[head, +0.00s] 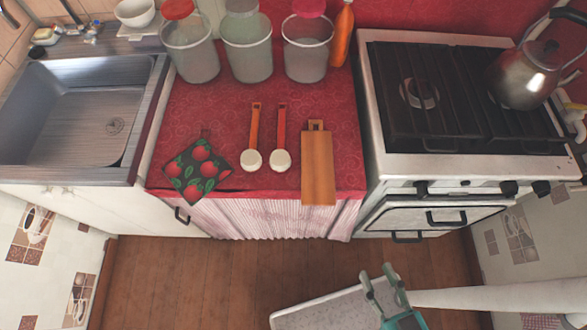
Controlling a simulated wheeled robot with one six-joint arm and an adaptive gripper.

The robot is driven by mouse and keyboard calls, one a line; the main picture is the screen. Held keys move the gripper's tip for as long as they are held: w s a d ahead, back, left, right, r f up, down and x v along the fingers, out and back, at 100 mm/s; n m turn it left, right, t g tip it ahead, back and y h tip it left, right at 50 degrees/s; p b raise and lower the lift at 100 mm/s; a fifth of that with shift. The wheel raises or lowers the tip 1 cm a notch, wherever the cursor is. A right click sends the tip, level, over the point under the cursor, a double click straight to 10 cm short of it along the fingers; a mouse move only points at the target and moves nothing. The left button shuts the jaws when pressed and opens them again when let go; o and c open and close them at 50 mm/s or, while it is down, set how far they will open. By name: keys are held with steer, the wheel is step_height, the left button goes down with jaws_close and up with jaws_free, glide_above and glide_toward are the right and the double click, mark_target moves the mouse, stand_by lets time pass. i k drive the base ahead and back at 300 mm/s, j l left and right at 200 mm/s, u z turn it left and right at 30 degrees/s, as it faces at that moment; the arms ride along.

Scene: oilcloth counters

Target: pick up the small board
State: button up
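The small board (318,172) is a flat wooden board with a short handle at its far end. It lies on the red oilcloth counter (228,143), near the right end, with its handle toward the wall. Its near end reaches the counter's front edge and seems to stick out slightly past it. My gripper (377,273) is below and to the right of the board in the head view, in front of the counter and apart from it. Its two fingers are spread, with nothing seen between them.
Two spoon-like utensils (252,158) (281,158) lie left of the board, beside a strawberry-patterned potholder (197,170). Several clear jars (247,60) and an orange bottle (342,35) stand behind. A stove (371,100) with a kettle (523,78) is right, a sink (75,115) left.

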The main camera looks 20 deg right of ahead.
mark_target(318, 188)
steer(key=k+j, duration=0.1)
steer(key=j, duration=0.75)
steer(key=k+j, duration=0.15)
steer(key=j, duration=0.3)
